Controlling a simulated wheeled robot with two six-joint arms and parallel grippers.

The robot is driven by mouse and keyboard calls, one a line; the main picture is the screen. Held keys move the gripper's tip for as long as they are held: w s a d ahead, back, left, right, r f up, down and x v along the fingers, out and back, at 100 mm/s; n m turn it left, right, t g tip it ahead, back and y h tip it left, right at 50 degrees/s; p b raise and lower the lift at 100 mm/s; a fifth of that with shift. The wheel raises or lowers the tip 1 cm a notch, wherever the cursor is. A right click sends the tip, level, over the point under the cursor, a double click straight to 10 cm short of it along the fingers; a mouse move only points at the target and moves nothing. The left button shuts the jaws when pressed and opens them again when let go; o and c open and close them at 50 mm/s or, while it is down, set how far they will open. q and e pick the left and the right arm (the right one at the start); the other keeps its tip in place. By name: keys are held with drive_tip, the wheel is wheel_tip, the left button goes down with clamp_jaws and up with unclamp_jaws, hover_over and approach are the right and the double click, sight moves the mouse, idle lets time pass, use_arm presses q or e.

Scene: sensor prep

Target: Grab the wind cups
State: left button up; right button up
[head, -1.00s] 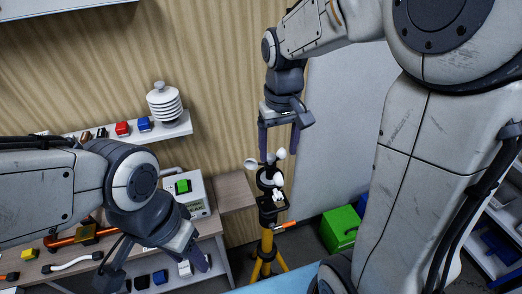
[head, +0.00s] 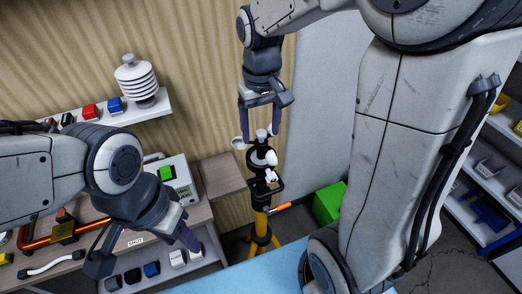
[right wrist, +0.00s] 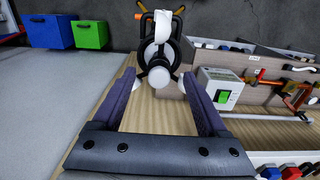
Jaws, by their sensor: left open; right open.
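The white wind cups (head: 262,137) sit at the top of a yellow tripod (head: 260,222), on a dark mount. My right gripper (head: 260,132) points down over them, open, with one finger on each side of the cups' top. In the right wrist view the white cups (right wrist: 159,77) show between the spread fingers of the right gripper (right wrist: 160,76); I cannot tell whether a finger touches them. Part of the cups is hidden by the fingers. My left gripper (head: 146,254) is open and empty at the lower left, in front of the bench.
A shelf (head: 145,110) holds a white louvred shield (head: 135,80). A green bin (head: 328,203) stands on the floor to the right. An orange handle (head: 279,208) sticks out from the tripod.

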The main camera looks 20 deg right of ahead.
sight(261, 141)
wheel_tip(261, 141, down, 5)
drive_tip(key=b, duration=0.4)
drive_tip(key=shift+r, duration=0.15)
drive_tip(key=shift+r, duration=0.1)
clamp_jaws()
